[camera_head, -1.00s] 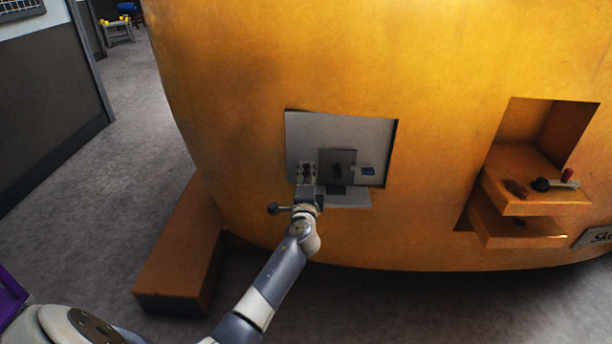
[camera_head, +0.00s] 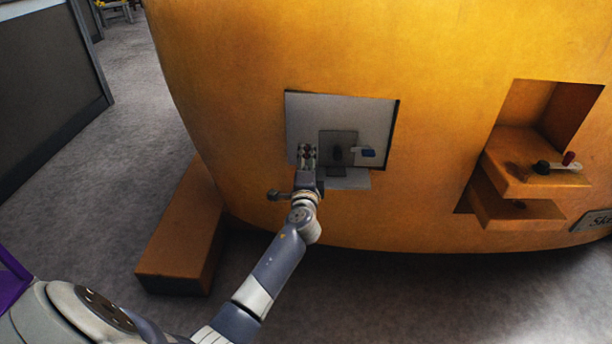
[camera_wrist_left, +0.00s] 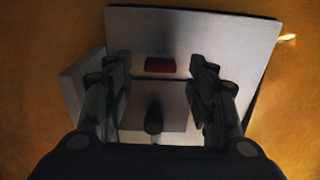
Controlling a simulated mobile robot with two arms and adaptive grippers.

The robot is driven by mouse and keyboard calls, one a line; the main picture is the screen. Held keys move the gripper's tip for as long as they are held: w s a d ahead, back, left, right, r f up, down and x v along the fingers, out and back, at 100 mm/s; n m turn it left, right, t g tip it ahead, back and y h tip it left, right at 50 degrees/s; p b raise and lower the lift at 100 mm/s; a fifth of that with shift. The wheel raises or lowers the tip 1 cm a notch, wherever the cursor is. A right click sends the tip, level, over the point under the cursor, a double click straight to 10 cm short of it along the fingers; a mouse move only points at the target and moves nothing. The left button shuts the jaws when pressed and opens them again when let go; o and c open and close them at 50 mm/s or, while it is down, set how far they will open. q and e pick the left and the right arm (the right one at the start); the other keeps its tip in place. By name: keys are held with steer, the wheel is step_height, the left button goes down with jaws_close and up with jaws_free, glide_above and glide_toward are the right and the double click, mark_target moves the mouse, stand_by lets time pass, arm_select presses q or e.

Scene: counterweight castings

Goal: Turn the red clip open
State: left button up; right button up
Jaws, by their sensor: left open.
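My left gripper (camera_head: 307,153) is at the left part of this recess in the head view. In the left wrist view its two fingers (camera_wrist_left: 162,90) are open, one on each side below the clip, with nothing between them in contact. The red clip does not show in the head view; the gripper seems to cover it. My right gripper is not in view.
A dark grey plate (camera_head: 338,142) and a small blue part (camera_head: 368,153) sit in the recess, right of my gripper. The orange casting (camera_head: 430,60) surrounds it. An orange block (camera_head: 180,245) lies at lower left.

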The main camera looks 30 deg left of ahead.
arm_select(q)
steer(key=v, duration=1)
